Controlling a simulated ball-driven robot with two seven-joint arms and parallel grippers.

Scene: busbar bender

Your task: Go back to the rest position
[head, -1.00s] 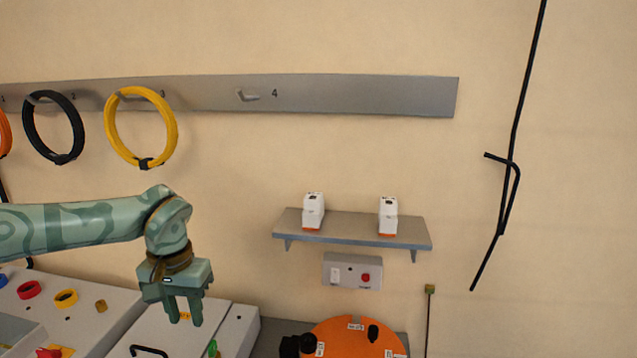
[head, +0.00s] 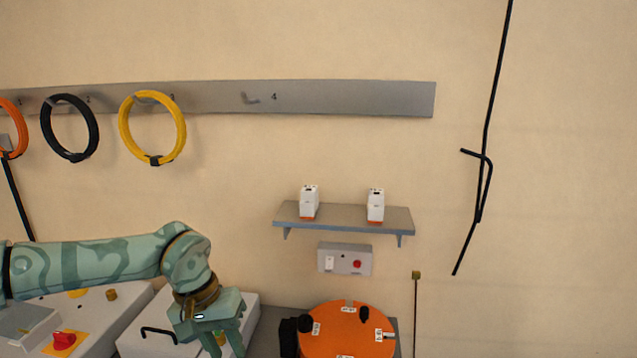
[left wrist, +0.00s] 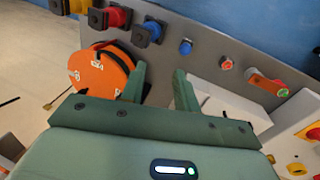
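My left gripper (head: 229,343) hangs at the lower left of the head view, with its fingers pointing down in front of a white box (head: 160,322). Its fingertips run near the bottom edge of that view. In the left wrist view, the two green fingers of the left gripper (left wrist: 160,85) stand apart with nothing between them. An orange disc-shaped machine (head: 345,330) lies to the right of the gripper, apart from it; it also shows in the left wrist view (left wrist: 98,75). My right gripper is in neither view.
A wall rail (head: 330,97) holds a yellow coil (head: 180,130), a black coil (head: 91,130) and an orange coil; hook 4 is empty. A shelf (head: 343,217) bears two white devices above a switch box (head: 345,260). A panel with a red knob (head: 64,341) stands at lower left.

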